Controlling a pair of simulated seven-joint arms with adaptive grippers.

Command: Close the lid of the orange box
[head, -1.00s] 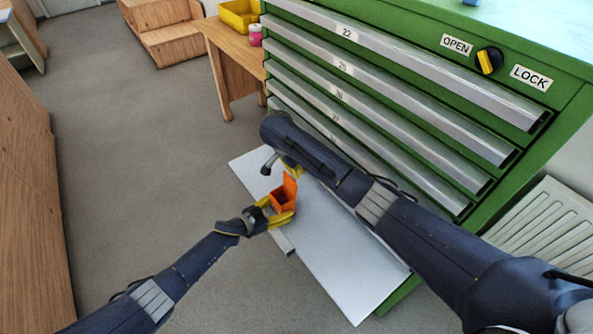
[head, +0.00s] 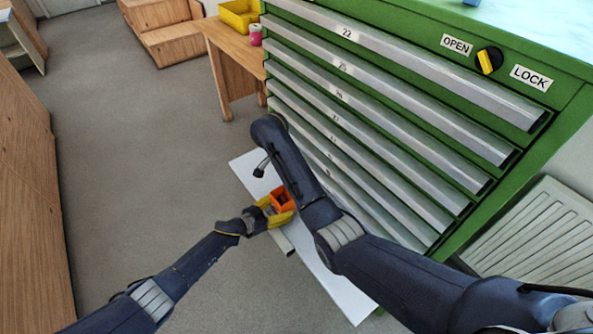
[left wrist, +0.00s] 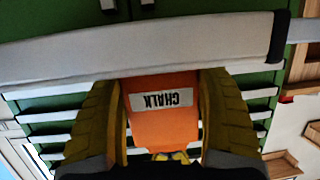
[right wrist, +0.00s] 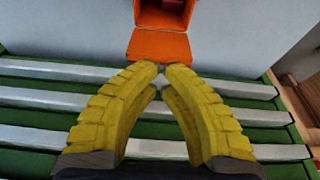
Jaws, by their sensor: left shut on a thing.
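The orange box (head: 283,199) is held by my left gripper (head: 270,212) above the pulled-out pale drawer. In the left wrist view, my left gripper's yellow fingers close on both sides of the box (left wrist: 162,120), whose white label reads CHALK, upside down. In the right wrist view, the box (right wrist: 165,14) is open with something dark red inside. Its lid (right wrist: 158,45) is folded out towards my right gripper. My right gripper (right wrist: 161,68) is shut and empty, its fingertips at or very near the lid's edge; I cannot tell if they touch. My right arm hides this gripper in the head view.
The green cabinet (head: 440,110) with several closed drawers stands to the right, close to my right arm. The open drawer (head: 345,292) lies below the box. A wooden table (head: 228,45) with a yellow bin (head: 240,14) stands behind. Floor at left is free.

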